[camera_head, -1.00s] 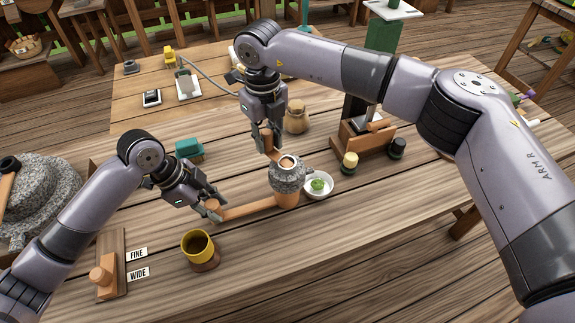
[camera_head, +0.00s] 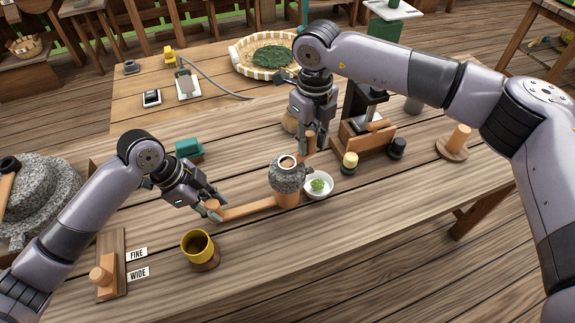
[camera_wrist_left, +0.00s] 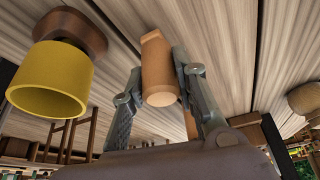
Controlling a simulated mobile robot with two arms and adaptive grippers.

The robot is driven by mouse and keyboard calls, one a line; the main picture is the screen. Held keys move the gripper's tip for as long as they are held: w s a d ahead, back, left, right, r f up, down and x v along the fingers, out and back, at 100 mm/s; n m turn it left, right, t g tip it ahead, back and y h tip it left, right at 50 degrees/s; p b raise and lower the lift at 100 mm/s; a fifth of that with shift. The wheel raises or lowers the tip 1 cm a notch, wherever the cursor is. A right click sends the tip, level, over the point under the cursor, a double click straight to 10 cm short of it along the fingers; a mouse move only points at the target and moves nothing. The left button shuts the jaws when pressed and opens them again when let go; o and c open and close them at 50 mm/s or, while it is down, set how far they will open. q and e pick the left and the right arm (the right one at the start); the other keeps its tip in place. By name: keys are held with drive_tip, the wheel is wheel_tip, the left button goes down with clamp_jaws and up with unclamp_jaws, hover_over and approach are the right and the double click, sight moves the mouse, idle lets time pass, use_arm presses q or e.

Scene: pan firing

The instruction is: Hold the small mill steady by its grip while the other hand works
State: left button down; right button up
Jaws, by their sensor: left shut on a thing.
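The small mill (camera_head: 287,180) stands upright on the table, with a grey stone body on a wooden base and a long wooden grip (camera_head: 245,210) reaching left. My left gripper (camera_head: 211,205) is shut around the grip's far end; the left wrist view shows the grip (camera_wrist_left: 157,65) between both fingers. My right gripper (camera_head: 311,148) is above and right of the mill, closed around the wooden crank knob (camera_head: 308,143); its fingers partly hide the knob. A white bowl (camera_head: 329,192) holding green powder sits right beside the mill.
A yellow cup (camera_head: 198,246) stands in front of my left gripper; it also shows in the left wrist view (camera_wrist_left: 52,85). A teal block (camera_head: 189,150) lies behind. Two small jars (camera_head: 349,163) and a wooden box (camera_head: 362,140) are at the right.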

drive_tip(key=o, duration=0.4)
drive_tip(key=shift+a+r, duration=0.1)
wheel_tip(320, 180, up, 34)
idle(1.2)
use_arm(q)
drive_tip(key=c, duration=1.2)
unclamp_jaws()
